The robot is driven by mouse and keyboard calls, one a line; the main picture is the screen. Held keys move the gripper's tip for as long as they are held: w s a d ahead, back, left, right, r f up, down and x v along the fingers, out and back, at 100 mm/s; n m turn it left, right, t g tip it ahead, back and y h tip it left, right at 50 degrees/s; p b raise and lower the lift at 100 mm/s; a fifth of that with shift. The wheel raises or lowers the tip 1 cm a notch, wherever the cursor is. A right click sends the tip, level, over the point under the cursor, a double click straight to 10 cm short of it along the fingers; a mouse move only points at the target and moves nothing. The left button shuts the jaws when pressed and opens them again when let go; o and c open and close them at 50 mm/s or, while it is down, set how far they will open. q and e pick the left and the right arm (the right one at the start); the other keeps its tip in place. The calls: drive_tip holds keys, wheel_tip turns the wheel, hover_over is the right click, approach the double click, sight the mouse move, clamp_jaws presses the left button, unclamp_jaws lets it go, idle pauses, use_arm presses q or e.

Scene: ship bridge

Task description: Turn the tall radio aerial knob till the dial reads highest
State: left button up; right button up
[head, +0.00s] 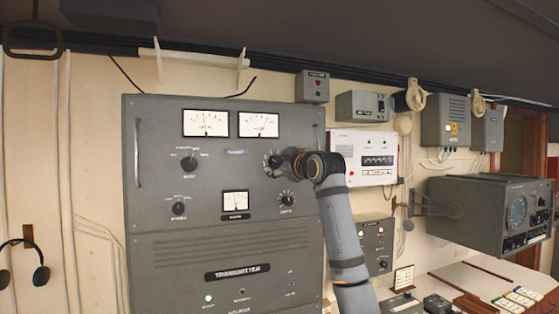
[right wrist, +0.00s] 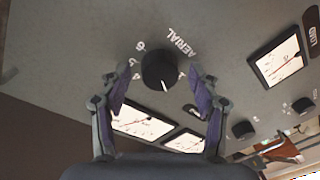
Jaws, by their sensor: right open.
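The tall radio is a grey transmitter cabinet (head: 225,255) on the wall in the head view. In the right wrist view its black aerial knob (right wrist: 157,66), lettered AERIAL, has a white pointer line toward the picture's lower right. My right gripper (head: 277,161) is at the knob in the head view and largely hides it. In the right wrist view its two fingers stand open on either side of the knob, with gaps. The upper left dial (head: 205,123) has its needle near mid-scale. The upper right dial (head: 259,124) has its needle right of middle. My left gripper is out of view.
A smaller dial (head: 235,198) and more knobs, such as the one at lower right (head: 286,199), share the panel. A handle (head: 137,152) runs down its left side. A white box (head: 362,158) and a grey bracketed set (head: 482,215) are to the right.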

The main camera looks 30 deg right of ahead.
drive_tip(key=shift+s, duration=0.1)
drive_tip(key=c, duration=1.2)
drive_tip(key=shift+o, duration=0.2)
drive_tip(key=shift+m, duration=0.4)
drive_tip(key=m+b, duration=0.2)
drive_tip(key=m, duration=0.1)
drive_tip(key=shift+f+m, duration=0.1)
drive_tip(key=shift+m, duration=0.2)
drive_tip(key=shift+m+t+h+b, duration=0.4)
drive_tip(key=shift+m+b, duration=0.3)
drive_tip(key=shift+m, duration=1.3)
